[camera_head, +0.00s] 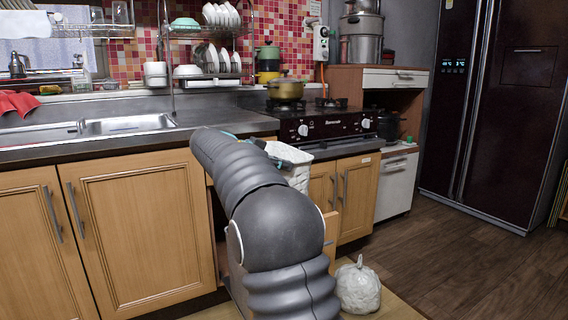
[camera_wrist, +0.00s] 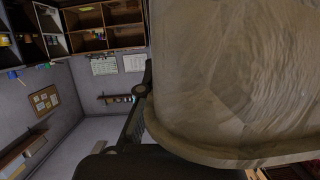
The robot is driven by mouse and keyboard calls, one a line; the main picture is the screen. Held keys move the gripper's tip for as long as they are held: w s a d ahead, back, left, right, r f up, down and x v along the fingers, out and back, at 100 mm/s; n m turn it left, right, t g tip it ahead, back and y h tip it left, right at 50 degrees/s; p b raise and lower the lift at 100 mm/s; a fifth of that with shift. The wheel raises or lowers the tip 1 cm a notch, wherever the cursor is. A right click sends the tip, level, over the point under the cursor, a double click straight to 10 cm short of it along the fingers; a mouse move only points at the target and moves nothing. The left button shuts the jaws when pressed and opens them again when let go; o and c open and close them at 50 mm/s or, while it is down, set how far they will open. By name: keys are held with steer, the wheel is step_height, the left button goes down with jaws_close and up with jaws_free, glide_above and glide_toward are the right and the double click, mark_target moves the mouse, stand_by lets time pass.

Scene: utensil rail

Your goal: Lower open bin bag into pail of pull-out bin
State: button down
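The white open bin bag (camera_head: 292,168) is up near counter height in front of the stove, just beyond my arm. In the wrist view the pale translucent bag (camera_wrist: 240,70) fills the right side, with its thick rim running along the bottom. My gripper (camera_wrist: 142,94) is at the bag's rim and appears shut on it; the far finger is hidden. The pull-out bin is drawn out below, its wooden front (camera_head: 331,238) partly showing right of my arm. The pail is hidden behind my arm.
A tied white rubbish bag (camera_head: 358,288) sits on the floor right of the pull-out bin. The counter edge and stove (camera_head: 322,124) with a pot (camera_head: 286,89) lie behind. The floor to the right is clear, up to the dark fridge (camera_head: 495,100).

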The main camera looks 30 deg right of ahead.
step_height(320, 180, down, 24)
steer(key=b, duration=0.3)
stand_by(1.8)
steer(key=shift+f, duration=0.1)
steer(key=c, duration=1.2)
jaws_free()
steer(key=shift+c, duration=0.2)
step_height(320, 180, up, 12)
steer(key=p, duration=0.2)
